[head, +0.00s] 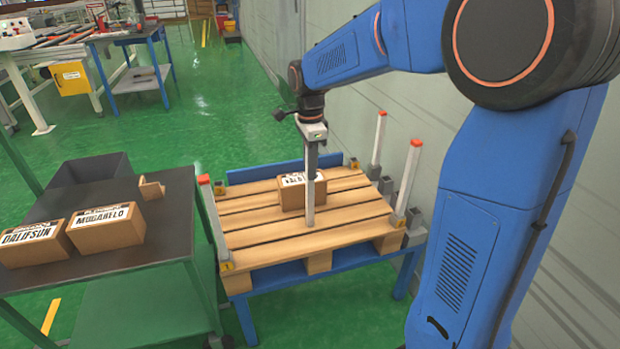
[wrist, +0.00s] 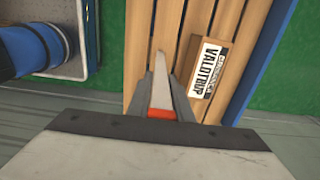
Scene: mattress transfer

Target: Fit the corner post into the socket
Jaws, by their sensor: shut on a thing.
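My gripper (head: 312,150) is shut on a pale corner post (head: 309,205) with an orange cap. In the head view the post hangs upright over the pallet (head: 345,207), in front of the carton there. I cannot tell whether its lower end touches the slats. In the wrist view the fingers (wrist: 161,108) close around the post (wrist: 162,80) just below its cap. Capped posts stand at the front left (head: 213,225), front right (head: 407,180) and back right (head: 378,140) corners. A small yellow piece (head: 219,188) shows at the back left corner; no socket opening is clear.
A carton (head: 291,197) lies on the pallet; its label shows in the wrist view (wrist: 204,70). A blue board (head: 285,171) edges the back. A dark table (head: 110,275) at left holds two cartons and a grey bin (head: 92,168). The wall (head: 350,110) is close at right.

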